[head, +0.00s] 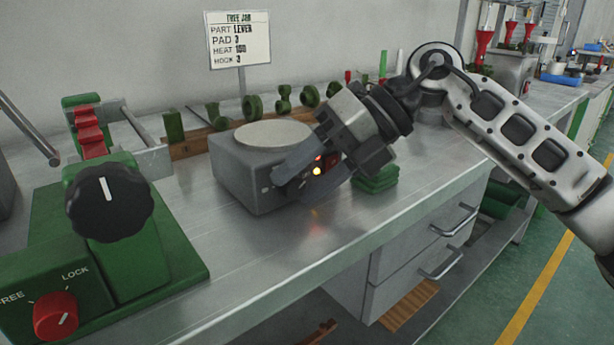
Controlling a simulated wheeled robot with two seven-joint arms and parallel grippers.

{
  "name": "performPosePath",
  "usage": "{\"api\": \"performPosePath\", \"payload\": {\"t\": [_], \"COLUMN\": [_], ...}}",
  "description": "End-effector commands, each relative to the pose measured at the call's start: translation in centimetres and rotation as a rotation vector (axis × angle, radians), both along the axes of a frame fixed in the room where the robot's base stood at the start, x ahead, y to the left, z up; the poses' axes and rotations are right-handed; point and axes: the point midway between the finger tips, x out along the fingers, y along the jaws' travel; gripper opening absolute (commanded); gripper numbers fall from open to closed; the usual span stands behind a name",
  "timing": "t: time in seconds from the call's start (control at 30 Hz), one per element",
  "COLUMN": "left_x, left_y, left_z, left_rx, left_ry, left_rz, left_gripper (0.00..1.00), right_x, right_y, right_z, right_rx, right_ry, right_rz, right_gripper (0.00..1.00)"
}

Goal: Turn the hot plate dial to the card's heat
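The card (240,40) stands on a post behind the bench; its heat line looks like a three-digit number starting with 1, the rest too blurred to be sure. The hot plate (245,180) is a grey box with a pale round top (273,134). My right gripper (296,190) reaches down from the right to its front face. Its two fingers look spread apart, with an orange light and a red display (333,160) showing near them. The dial is not clearly visible; the fingers cover that part of the front. My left gripper is out of view.
A green fixture with a big black knob (109,202) and a red FREE/LOCK knob (55,315) stands at front left. Green wax pieces (252,106) stand in a wooden rack behind the hot plate. The bench front (260,265) is clear.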

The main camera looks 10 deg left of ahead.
Motion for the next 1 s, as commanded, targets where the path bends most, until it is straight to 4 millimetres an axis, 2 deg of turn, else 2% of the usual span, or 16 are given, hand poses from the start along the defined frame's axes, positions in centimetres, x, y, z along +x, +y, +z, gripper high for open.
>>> {"api": "performPosePath", "payload": {"t": [0.37,0.47,0.8,1.0], "left_x": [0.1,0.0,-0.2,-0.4], "left_y": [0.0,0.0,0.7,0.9], "left_z": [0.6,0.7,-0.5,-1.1], "left_rx": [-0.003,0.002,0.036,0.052], "left_ry": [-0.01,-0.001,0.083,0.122], "left_rz": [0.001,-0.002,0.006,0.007], "left_gripper": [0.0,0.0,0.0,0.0], "right_x": [0.2,0.6,2.3,3.1], "right_y": [-0.6,-1.8,-7.8,-10.5], "right_z": [0.5,1.7,6.9,9.2], "right_rx": [-0.003,-0.001,-0.001,-0.001], "right_ry": [0.0,0.0,-0.001,-0.001], "right_rz": [-0.002,-0.003,-0.004,-0.003], "right_gripper": [0.5,0.5,0.5,0.5]}}
